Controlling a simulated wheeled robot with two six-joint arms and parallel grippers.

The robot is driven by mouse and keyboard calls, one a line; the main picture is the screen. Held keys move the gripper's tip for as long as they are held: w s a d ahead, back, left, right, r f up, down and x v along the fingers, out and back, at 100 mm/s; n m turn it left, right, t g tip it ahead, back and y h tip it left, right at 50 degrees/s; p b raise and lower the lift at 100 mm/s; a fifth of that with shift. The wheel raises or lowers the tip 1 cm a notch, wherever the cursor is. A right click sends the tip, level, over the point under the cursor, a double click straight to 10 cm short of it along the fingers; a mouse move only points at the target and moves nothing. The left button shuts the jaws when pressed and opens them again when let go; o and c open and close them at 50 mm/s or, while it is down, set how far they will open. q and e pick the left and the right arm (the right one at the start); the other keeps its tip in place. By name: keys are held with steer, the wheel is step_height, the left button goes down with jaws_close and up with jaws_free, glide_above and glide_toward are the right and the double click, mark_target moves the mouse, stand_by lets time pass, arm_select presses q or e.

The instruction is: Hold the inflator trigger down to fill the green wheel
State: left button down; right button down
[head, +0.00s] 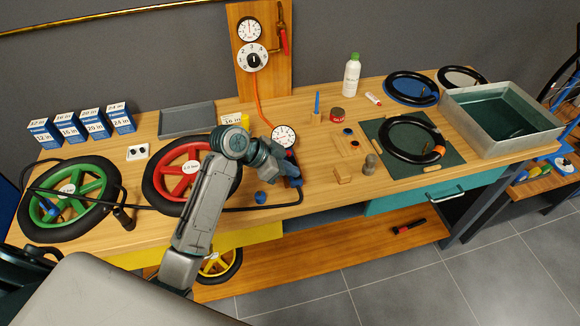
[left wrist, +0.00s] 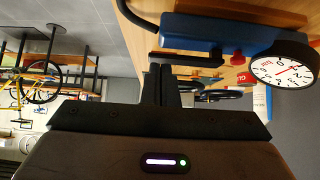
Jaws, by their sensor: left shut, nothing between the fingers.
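The green wheel (head: 88,186) with a black tyre lies flat at the left of the bench in the head view. The inflator (head: 293,170) has a blue body and a round white gauge (head: 284,135) and lies near the bench middle. In the left wrist view its blue body (left wrist: 218,33) and gauge (left wrist: 284,71) are close, with a dark trigger bar (left wrist: 190,58) alongside. My left gripper (head: 283,163) is shut and empty at the inflator. Its fingertips (left wrist: 161,70) are at the trigger bar; I cannot tell whether they press it. My right gripper is not in view.
A red wheel (head: 186,167) lies under my left forearm, and a yellow wheel (head: 222,262) is below the bench. A black hose (head: 262,208) runs along the bench front. A regulator board (head: 240,80) stands behind. A green mat (head: 375,130) and metal tub (head: 545,128) are at right.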

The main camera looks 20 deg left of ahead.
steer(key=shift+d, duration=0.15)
arm_select(q)
steer(key=shift+f+b, duration=0.75)
steer(key=shift+s+d+r+t, duration=0.15)
steer(key=shift+s+r+t, duration=0.05)
steer(key=shift+t, duration=0.1)
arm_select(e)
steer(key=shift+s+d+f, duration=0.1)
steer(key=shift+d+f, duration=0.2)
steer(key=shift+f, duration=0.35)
arm_select(q)
steer(key=shift+w, duration=0.1)
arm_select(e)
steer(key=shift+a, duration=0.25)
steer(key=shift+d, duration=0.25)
